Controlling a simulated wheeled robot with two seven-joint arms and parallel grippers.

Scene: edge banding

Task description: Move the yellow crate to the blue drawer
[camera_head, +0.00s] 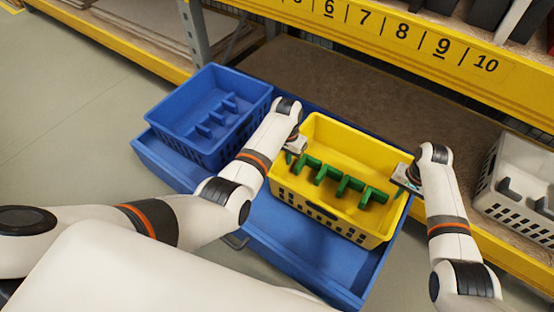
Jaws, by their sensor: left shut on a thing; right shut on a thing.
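The yellow crate (340,217) with a green divider rack (340,182) inside is at the right part of the blue drawer (285,243), over its floor. I cannot tell whether it rests on the floor or hangs just above it. My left gripper (294,146) is shut on the crate's left end wall. My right gripper (407,177) is shut on its right end wall. The fingertips are mostly hidden by the wrists and the rim. The drawer is pulled out from under the shelf.
A blue crate (210,107) with blue dividers stands in the drawer's left part. A white-grey crate (520,180) sits at the right on the shelf level. The yellow shelf beam (400,45) with numbers runs above the drawer. Free floor (60,130) lies at the left.

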